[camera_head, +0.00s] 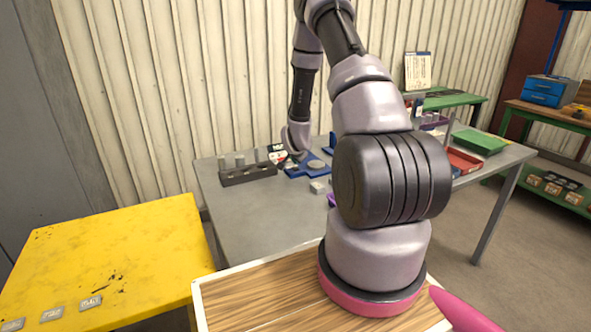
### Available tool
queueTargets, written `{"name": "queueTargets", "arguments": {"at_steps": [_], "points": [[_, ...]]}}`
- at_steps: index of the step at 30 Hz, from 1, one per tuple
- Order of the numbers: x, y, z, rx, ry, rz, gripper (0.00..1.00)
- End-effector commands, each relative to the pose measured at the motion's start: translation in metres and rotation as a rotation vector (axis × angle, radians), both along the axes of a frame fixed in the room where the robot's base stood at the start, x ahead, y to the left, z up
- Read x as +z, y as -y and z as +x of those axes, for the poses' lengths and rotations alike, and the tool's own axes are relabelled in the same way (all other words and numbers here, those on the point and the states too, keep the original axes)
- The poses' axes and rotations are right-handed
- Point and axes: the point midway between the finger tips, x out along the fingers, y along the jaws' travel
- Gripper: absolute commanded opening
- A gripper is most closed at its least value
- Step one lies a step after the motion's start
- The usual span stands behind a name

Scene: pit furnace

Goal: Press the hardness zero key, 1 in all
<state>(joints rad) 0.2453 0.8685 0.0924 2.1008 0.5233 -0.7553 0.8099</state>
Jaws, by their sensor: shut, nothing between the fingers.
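My arm reaches over the grey metal table and comes down at its back. My gripper (292,160) is at the arm's lower end, small and partly hidden, and looks shut with nothing held. It is beside a small panel with dark, white and red markings (277,151) and above a blue-based device with a round grey plate (316,165). The hardness zero key itself cannot be made out at this size. I cannot tell whether the fingertips touch anything.
A dark rack with grey cylinders (248,173) stands left of the device. A small grey block (318,187) lies in front. A red tray (462,161) and a green tray (480,142) are at the right. A yellow table (150,250) is at the left. The grey table's front left is clear.

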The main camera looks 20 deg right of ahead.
Motion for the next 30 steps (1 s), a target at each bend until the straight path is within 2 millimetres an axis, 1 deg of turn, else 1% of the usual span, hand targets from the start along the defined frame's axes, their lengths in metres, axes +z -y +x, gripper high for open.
{"name": "queueTargets", "arguments": {"at_steps": [15,24,30], "points": [[-0.0002,0.0000,0.0000,0.000,0.000,0.000,0.00],[-0.0084,-0.0001,-0.0003,-0.001,-0.001,0.001,0.00],[-0.0083,-0.0001,-0.0001,0.000,0.000,0.000,0.00]]}}
